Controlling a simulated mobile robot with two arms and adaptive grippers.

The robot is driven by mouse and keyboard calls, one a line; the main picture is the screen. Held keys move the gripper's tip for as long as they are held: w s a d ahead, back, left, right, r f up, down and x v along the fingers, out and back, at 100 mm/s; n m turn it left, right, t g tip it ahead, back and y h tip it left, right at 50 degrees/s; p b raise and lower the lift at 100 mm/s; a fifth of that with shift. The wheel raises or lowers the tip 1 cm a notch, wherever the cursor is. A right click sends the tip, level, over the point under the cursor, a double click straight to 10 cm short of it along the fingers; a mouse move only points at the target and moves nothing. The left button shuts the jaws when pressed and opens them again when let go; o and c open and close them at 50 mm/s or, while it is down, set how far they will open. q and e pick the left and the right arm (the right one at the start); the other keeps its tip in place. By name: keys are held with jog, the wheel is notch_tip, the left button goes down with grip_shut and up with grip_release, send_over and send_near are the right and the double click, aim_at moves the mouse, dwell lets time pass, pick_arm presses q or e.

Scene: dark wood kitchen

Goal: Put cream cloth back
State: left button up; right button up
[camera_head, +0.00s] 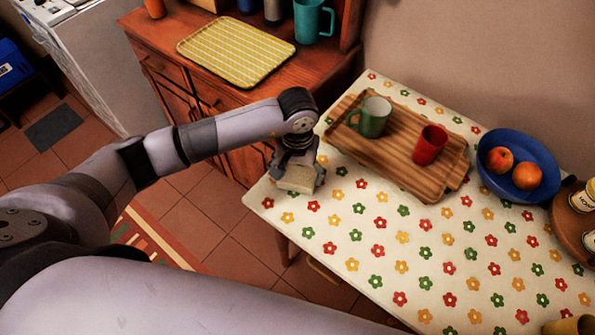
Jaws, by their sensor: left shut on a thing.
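The cream cloth (297,179) is a small pale folded block at the near left corner of the flower-patterned table (345,235). My left gripper (298,168) points down over the cloth and is shut on it. I cannot tell whether the cloth touches the table or is held just above it. My right gripper is not in view.
A wooden tray (385,168) holds a green mug (373,117) and a red cup (429,145). A blue bowl (510,142) with fruit stands right of it. A wooden cabinet (190,50) behind bears a yellow tray (236,51) and a teal mug (308,20). The table's front is mostly clear.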

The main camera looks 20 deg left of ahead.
aim_at(297, 176)
pick_arm(q)
jog(key=shift+f, duration=0.2)
jog(key=o, duration=0.9)
jog(key=shift+c, duration=0.2)
jog(key=shift+o, duration=0.9)
jog(key=shift+r, duration=0.1)
jog(key=shift+r, duration=0.15)
jog(key=shift+w+r, duration=0.1)
jog(key=shift+r, duration=0.25)
notch_tip(297, 176, up, 11)
jog(key=b, duration=0.2)
jog(key=shift+r, duration=0.15)
